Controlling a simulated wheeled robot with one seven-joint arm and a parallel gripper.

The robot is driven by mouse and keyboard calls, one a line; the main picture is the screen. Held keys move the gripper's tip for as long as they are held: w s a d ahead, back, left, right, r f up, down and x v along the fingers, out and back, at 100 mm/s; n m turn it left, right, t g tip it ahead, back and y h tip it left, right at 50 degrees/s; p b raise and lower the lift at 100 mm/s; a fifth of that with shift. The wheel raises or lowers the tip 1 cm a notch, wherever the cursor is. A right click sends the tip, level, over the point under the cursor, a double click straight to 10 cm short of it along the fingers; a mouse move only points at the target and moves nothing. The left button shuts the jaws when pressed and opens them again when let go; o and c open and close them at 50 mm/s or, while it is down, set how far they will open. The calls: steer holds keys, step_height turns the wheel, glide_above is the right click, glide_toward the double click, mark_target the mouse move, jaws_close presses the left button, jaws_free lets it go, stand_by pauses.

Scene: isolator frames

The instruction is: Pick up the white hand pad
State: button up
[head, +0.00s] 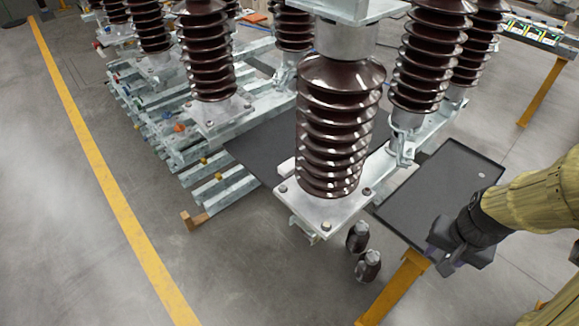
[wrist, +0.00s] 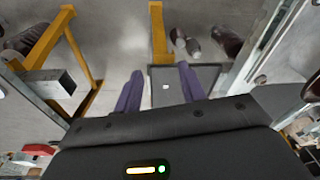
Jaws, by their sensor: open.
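A small white piece, which looks like the white hand pad (head: 482,175), lies on the dark tray-topped stand (head: 440,190) near its far right part. It also shows in the wrist view (wrist: 165,86), on the dark tray surface between my two purple fingers. My gripper (head: 437,246) is over the near right edge of the tray in the head view, apart from the pad. In the wrist view my gripper (wrist: 160,80) is open, with nothing between the fingers touching them. The pad's fine shape is too small to tell.
A tall brown ribbed insulator (head: 336,130) on a metal frame stands left of the tray. Two small dark insulators (head: 367,265) stand on the floor below it. Yellow legs (head: 395,288) support the tray. Open floor (head: 70,200) lies at the left.

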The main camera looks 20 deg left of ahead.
steer(key=w+m+g+p, duration=0.1)
steer(key=w+m+p, duration=0.3)
steer(key=w, duration=0.5)
steer(key=shift+w+f+m+g, duration=0.4)
steer(key=shift+m, duration=0.2)
steer(key=shift+c, duration=0.4)
steer(key=shift+a, duration=0.1)
